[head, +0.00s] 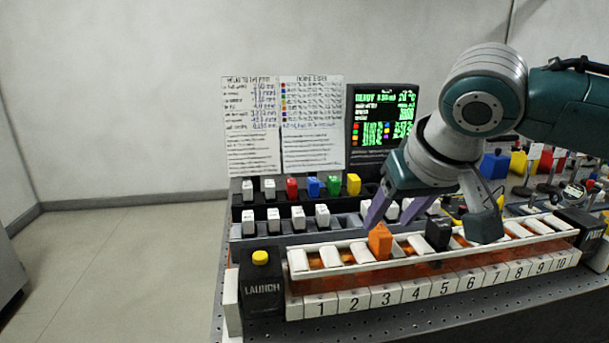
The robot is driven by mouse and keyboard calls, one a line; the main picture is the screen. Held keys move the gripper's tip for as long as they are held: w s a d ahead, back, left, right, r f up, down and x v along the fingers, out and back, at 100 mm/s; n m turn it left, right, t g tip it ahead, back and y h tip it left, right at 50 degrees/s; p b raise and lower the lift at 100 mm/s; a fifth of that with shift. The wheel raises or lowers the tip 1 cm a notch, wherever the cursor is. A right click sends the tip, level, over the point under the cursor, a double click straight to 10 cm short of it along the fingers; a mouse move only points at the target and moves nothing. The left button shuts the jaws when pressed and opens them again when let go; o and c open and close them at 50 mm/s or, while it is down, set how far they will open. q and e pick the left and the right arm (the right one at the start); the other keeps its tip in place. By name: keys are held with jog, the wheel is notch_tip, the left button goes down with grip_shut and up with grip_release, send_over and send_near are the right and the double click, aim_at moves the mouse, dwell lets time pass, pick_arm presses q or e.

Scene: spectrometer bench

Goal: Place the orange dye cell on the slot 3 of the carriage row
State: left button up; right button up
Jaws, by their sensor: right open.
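The orange dye cell (380,242) stands in the carriage row (447,266), in the gap behind the number 3 label (385,297). It looks roughly upright; its lower part is hidden by the carriage's front wall. My right gripper (387,223) is open, its two purple fingers pointing down just above and behind the orange cell. Nothing shows between the fingers, and I cannot tell whether a finger touches the cell. My left gripper is not in view.
A black cell (438,234) stands farther right in the carriage. A launch box (261,287) with a yellow button is at the left end. Behind are racks with white cells (298,217) and coloured cells (313,187), and a screen (384,124).

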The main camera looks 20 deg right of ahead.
jog(key=v, duration=0.8)
jog(key=s+a+f+n+g+y, duration=0.1)
jog(key=s+a+f+n+y, duration=0.25)
jog(key=s+a+f, duration=0.55)
jog(key=s+f+n+g+h, duration=0.1)
jog(key=s+f+h, duration=0.1)
jog(key=s, duration=1)
jog(key=shift+d+f+g+p, duration=0.25)
jog(key=shift+f+g+p, duration=0.15)
jog(key=shift+f, duration=0.4)
